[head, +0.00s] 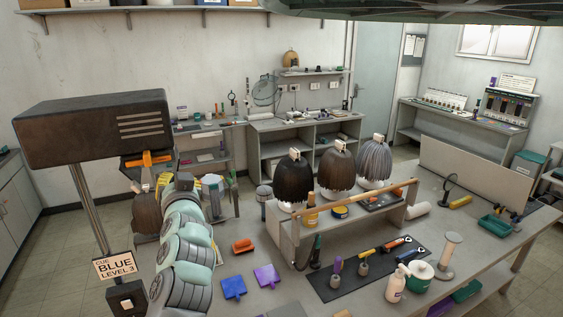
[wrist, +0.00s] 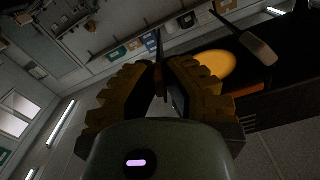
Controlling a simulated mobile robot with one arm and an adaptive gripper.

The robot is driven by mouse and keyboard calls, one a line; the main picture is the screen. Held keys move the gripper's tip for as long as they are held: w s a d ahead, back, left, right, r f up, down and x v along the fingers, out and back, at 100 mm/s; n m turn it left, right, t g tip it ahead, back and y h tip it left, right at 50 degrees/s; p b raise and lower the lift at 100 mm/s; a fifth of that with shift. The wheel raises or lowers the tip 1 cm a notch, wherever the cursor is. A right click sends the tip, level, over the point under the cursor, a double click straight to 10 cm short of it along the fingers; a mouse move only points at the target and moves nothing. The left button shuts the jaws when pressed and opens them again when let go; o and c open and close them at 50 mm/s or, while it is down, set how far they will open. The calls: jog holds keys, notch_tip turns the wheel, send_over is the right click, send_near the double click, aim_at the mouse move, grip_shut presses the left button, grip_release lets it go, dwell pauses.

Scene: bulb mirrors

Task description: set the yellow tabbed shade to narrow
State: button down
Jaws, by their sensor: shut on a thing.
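A dark box lamp (head: 92,128) stands on a pole at the left, with an orange-yellow shade part (head: 148,160) under its right end. In the wrist view a glowing yellow disc (wrist: 212,66) shows beneath the dark housing, with a grey paddle-like tab (wrist: 258,48) on a thin stem to its right. My gripper (wrist: 163,78) has yellow ridged fingers, closed around a thin dark piece, seen edge-on, left of the disc. It seems to be the shade's other tab; its held part is hidden. In the head view my gripper is just below the lamp's right end, partly hidden by my arm.
A sign (head: 114,265) reading "CUE BLUE LEVEL 3" is on the lamp pole. A bench (head: 440,215) at the right holds several wigs and tools. Blue (head: 233,287) and purple (head: 266,276) pieces lie near my arm. The floor (head: 60,235) at the left is clear.

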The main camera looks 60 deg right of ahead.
jog(key=shift+w+a+m+b, duration=0.2)
jog(key=shift+m+b, duration=0.3)
jog(key=shift+m, duration=0.4)
jog(key=shift+w+a+r+m, duration=0.1)
jog(key=shift+a+r+m, duration=0.15)
jog(key=shift+m, duration=0.45)
jog(key=shift+f, duration=0.1)
jog(key=c, duration=1.1)
grip_release()
jog(key=shift+o, duration=0.2)
jog(key=v, duration=0.7)
jog(key=shift+s, duration=0.3)
jog(key=shift+a, duration=0.1)
